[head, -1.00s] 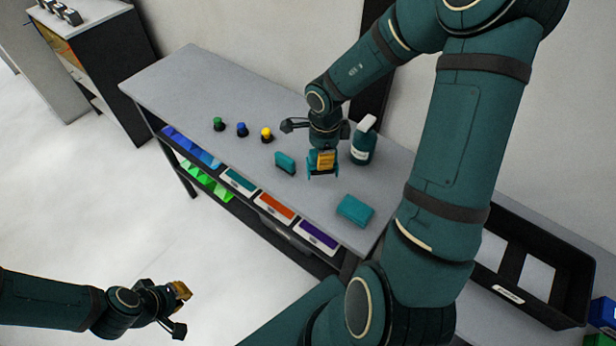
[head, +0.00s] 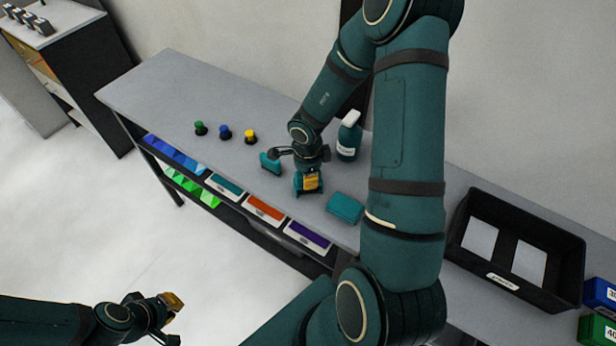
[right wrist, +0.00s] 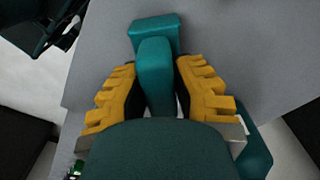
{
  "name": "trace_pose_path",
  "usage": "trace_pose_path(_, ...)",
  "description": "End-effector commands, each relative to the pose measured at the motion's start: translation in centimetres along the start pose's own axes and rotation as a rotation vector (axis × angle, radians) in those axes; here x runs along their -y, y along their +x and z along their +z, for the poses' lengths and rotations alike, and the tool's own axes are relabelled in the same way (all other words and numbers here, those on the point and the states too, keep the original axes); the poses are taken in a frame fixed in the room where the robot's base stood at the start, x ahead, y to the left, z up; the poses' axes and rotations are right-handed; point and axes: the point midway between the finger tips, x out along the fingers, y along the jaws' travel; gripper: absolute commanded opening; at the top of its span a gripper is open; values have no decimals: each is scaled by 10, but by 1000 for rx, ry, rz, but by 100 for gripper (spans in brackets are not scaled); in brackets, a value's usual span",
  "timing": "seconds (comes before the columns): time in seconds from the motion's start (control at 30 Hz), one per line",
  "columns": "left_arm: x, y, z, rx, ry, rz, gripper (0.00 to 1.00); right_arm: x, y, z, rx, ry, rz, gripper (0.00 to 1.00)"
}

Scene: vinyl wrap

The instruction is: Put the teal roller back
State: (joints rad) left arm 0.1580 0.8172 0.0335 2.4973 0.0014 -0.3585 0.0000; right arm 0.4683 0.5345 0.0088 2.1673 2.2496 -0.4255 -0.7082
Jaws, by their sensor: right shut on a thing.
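My right gripper (head: 309,184) is low over the grey bench top. Its yellow fingers are closed on a narrow teal piece, which I take as the teal roller (right wrist: 155,72), in the right wrist view. Whether it touches the bench cannot be told. A teal block (head: 270,163) stands on the bench to the gripper's left. A flatter teal box (head: 345,208) lies to its right. In the right wrist view a teal block (right wrist: 153,27) shows just beyond the held piece. My left gripper (head: 165,310) is away from the bench at lower left, its opening unclear.
A spray bottle (head: 348,137) stands behind the right gripper. Green, blue and yellow (head: 250,137) knobs stand at left. A black tray (head: 515,250) is at right.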

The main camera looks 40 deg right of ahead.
Motion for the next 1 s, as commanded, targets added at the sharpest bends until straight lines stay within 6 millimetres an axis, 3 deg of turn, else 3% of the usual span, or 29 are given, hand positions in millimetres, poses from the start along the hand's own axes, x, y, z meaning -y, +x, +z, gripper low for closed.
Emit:
trace_pose_path(0.67, -1, -2, 0, 0, 1, 0, 0, -2, 13, 0, 1, -1, 5, 0)
trace_pose_path(0.7, -1, -2, 0, 0, 1, 0, 0, -2, 13, 0, 1, -1, 6, 41)
trace_pose_path(0.73, -1, -2, 0, 0, 0, 0, 0, -2, 13, 0, 1, -1, 6, 48)
trace_pose_path(1.0, -1, -2, 0, 0, 1, 0, 0, -1, 12, 0, 0, 0, 3, 48)
